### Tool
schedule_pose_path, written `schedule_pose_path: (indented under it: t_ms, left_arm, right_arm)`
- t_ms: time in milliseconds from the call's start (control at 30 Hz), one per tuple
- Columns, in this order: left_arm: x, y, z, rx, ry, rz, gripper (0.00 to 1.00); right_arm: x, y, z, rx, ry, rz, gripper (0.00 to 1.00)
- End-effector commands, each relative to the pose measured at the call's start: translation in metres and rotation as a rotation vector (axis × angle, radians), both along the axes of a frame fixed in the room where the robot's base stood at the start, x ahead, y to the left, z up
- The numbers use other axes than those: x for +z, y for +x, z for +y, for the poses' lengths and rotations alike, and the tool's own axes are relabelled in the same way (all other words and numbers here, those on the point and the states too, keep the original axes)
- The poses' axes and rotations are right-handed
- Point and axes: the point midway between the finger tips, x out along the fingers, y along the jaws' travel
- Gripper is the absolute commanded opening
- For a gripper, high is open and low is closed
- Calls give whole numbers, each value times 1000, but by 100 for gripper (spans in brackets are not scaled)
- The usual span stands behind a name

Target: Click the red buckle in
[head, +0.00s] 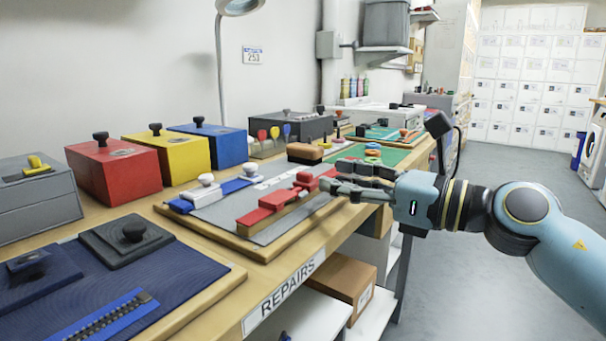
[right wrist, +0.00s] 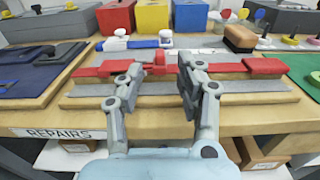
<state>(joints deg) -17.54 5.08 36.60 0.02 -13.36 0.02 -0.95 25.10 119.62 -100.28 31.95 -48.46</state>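The red buckle lies on a grey strip on a wooden board. Its left part (head: 276,202) shows in the head view and, with a raised block, in the right wrist view (right wrist: 103,68). A further red part (right wrist: 262,66) lies right of my fingers; whether the halves are joined is hidden by them. My right gripper (head: 338,186) reaches in from the right, low over the buckle. In the right wrist view its fingers (right wrist: 160,74) stand apart, with red between them; contact cannot be told. My left gripper is not in view.
A blue and white buckle (head: 208,190) lies behind the red one. Red (head: 114,173), yellow (head: 180,155) and blue (head: 226,146) boxes stand at the back. A brown-topped brush-like block (head: 305,152) is near. A blue mat (head: 150,272) lies front left.

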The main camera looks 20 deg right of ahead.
Motion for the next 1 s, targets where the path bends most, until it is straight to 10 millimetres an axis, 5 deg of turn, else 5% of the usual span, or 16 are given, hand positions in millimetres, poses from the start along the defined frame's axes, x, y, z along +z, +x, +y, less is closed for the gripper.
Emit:
schedule_pose_path:
  t_ms: [300,733,1000]
  left_arm:
    - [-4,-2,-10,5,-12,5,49]
    - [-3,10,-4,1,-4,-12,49]
    - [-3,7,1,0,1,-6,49]
  right_arm:
    - [-1,44,34,-2,7,1,37]
    - [-1,54,42,-1,2,3,37]
    - [-1,54,42,-1,2,3,4]
